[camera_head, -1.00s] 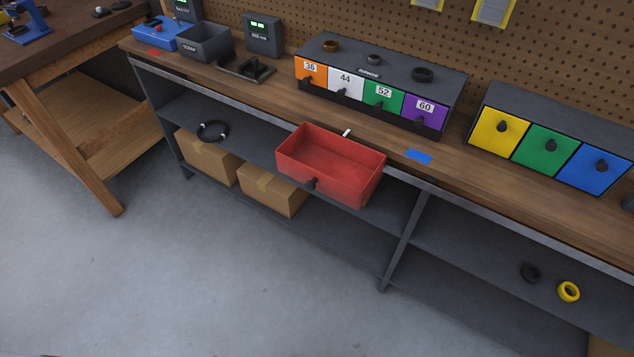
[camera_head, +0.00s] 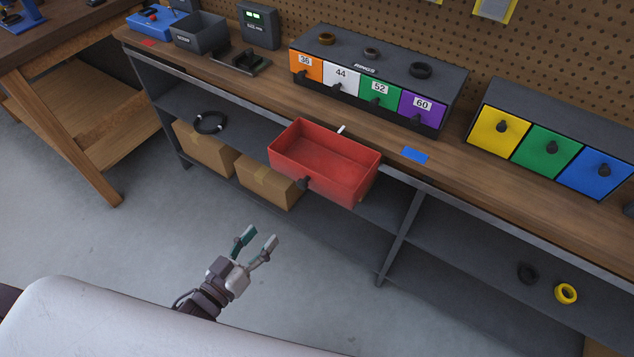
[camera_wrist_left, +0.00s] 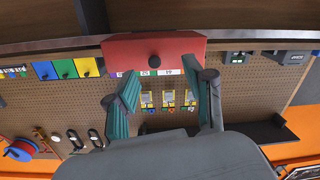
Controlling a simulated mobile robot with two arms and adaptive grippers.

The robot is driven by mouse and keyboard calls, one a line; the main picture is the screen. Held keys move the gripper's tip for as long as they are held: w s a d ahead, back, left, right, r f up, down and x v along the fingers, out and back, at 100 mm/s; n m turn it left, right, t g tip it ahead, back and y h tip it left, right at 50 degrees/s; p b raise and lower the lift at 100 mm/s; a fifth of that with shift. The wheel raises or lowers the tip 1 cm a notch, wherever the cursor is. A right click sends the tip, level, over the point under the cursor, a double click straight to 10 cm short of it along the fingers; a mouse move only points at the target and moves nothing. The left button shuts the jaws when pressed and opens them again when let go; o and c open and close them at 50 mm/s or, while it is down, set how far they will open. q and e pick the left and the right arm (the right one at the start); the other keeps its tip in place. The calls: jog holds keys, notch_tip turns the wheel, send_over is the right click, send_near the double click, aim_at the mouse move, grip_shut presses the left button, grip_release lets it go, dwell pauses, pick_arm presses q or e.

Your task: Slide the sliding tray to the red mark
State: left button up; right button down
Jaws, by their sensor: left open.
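The red sliding tray (camera_head: 324,165) sticks out from the front edge of the workbench, with a dark knob (camera_head: 304,183) on its front. The red mark (camera_head: 149,43) is a small patch at the bench's far left end. My left gripper (camera_head: 261,236) is open and empty, in front of and below the tray, apart from it. In the left wrist view, the tray's front (camera_wrist_left: 188,47) and knob (camera_wrist_left: 154,62) show beyond the two spread fingers (camera_wrist_left: 168,88). My right gripper is not in view.
A blue mark (camera_head: 415,155) lies on the bench right of the tray, and a white mark (camera_head: 341,129) just behind it. A numbered drawer unit (camera_head: 380,70) stands behind. Cardboard boxes (camera_head: 270,186) sit on the shelf below. The floor in front is clear.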

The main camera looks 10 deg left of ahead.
aim_at(301, 187)
pick_arm(q)
jog(key=shift+t+h, duration=0.3)
jog(key=shift+h, duration=0.1)
jog(key=r+x, duration=0.1)
jog(key=x, duration=0.3)
jog(key=r+p+x, duration=0.1)
jog(key=x, duration=0.4)
jog(key=p+x, duration=0.1)
jog(key=x, duration=0.4)
jog(key=shift+d+r, duration=0.4)
jog(key=shift+d, duration=0.1)
grip_shut()
